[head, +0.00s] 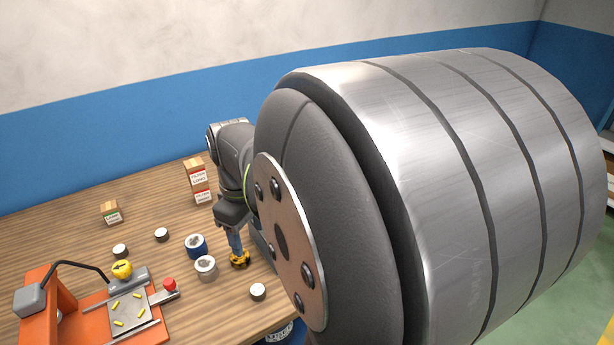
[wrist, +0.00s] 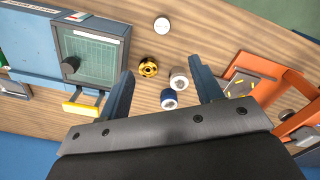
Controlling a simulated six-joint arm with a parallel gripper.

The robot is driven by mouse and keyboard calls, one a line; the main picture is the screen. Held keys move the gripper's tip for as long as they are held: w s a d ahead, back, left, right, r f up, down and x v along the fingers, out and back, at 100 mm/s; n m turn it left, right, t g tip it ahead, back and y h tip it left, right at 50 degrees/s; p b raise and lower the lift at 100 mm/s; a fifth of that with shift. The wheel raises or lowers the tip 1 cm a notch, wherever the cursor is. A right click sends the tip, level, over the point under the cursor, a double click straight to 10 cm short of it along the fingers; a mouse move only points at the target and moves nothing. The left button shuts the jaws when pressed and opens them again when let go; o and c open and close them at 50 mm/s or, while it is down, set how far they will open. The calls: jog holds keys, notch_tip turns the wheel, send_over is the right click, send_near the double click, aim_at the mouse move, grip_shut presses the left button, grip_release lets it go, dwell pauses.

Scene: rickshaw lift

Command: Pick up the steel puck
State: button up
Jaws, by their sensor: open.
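The steel puck (head: 206,268) is a short grey cylinder with a patterned top, standing on the wooden bench just in front of a blue puck (head: 196,246). In the wrist view the steel puck (wrist: 179,79) shows between my fingers, nearer the right one, with the blue puck (wrist: 168,98) close beside it. A brass-yellow puck (wrist: 148,68) lies nearer the left finger; in the head view it (head: 240,261) is right of the steel puck. My gripper (wrist: 160,68) is open and empty above the pucks. In the head view its fingers are mostly hidden.
An orange press (head: 40,300) with a plate stands at the left front. White-topped discs (head: 257,292) and small boxes (head: 195,170) are scattered on the bench. The wrist view shows a blue unit with a green panel (wrist: 95,55) and a yellow-handled drawer (wrist: 82,109).

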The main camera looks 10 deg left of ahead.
send_over(257, 289)
jog(key=shift+n, duration=0.4)
notch_tip(257, 289, down, 13)
jog(key=shift+w+d+f, duration=0.15)
jog(key=shift+f, duration=0.05)
jog(key=shift+s+f, duration=0.2)
jog(key=shift+f, duration=2.45)
jog(key=c, duration=1.2)
